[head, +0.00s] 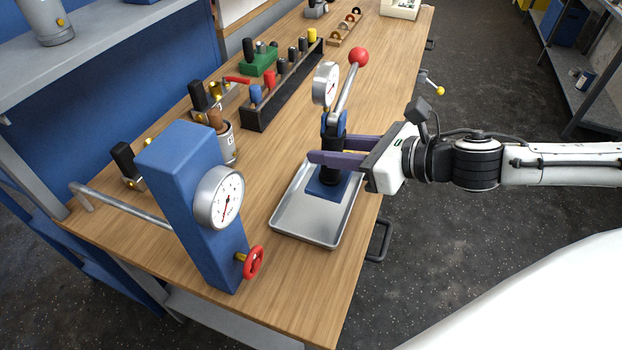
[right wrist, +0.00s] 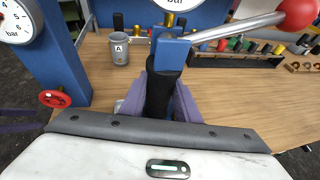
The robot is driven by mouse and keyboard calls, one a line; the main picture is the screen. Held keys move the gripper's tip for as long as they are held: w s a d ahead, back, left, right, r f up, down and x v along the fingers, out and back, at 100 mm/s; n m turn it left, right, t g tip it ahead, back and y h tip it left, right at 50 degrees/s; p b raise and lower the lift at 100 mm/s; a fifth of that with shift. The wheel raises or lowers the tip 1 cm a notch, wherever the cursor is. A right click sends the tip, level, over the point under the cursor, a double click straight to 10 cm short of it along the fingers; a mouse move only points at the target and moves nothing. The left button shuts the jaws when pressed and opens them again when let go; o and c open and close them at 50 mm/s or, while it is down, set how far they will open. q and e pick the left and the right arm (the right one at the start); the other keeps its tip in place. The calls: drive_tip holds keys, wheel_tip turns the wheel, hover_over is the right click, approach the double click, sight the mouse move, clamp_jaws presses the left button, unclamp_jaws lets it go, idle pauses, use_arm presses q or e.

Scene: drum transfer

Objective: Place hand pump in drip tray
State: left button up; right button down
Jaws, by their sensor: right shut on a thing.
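The hand pump (head: 331,174) is upright, with a dark body, square blue base, round gauge and a silver lever ending in a red knob. My right gripper (head: 324,150) comes from the right, its purple fingers shut around the pump body. The right wrist view shows the pump (right wrist: 160,92) between the fingers. The silver drip tray (head: 300,228) lies on the bench near its right edge. The pump base is over the far part of the tray, inside its outline; I cannot tell whether it touches the floor.
A blue press column (head: 190,200) with a gauge and red handwheel stands left of the tray. A dark tool rack (head: 285,95) and a grey cup (right wrist: 119,50) stand farther back. The near part of the tray is empty.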

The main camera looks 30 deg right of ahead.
sight(328, 185)
wheel_tip(328, 185, down, 4)
drive_tip(key=shift+s+a+f+b, duration=0.1)
drive_tip(key=shift+f+b, duration=0.15)
drive_tip(key=shift+b, duration=0.65)
drive_tip(key=shift+f+b, duration=0.5)
drive_tip(key=shift+f, duration=1.85)
use_arm(q)
drive_tip(key=f, duration=0.3)
drive_tip(key=shift+s, duration=0.35)
drive_tip(key=shift+w, duration=0.1)
use_arm(e)
drive_tip(key=c, duration=1.3)
unclamp_jaws()
drive_tip(key=shift+f, duration=0.3)
drive_tip(key=shift+c, duration=0.2)
drive_tip(key=shift+s, duration=0.1)
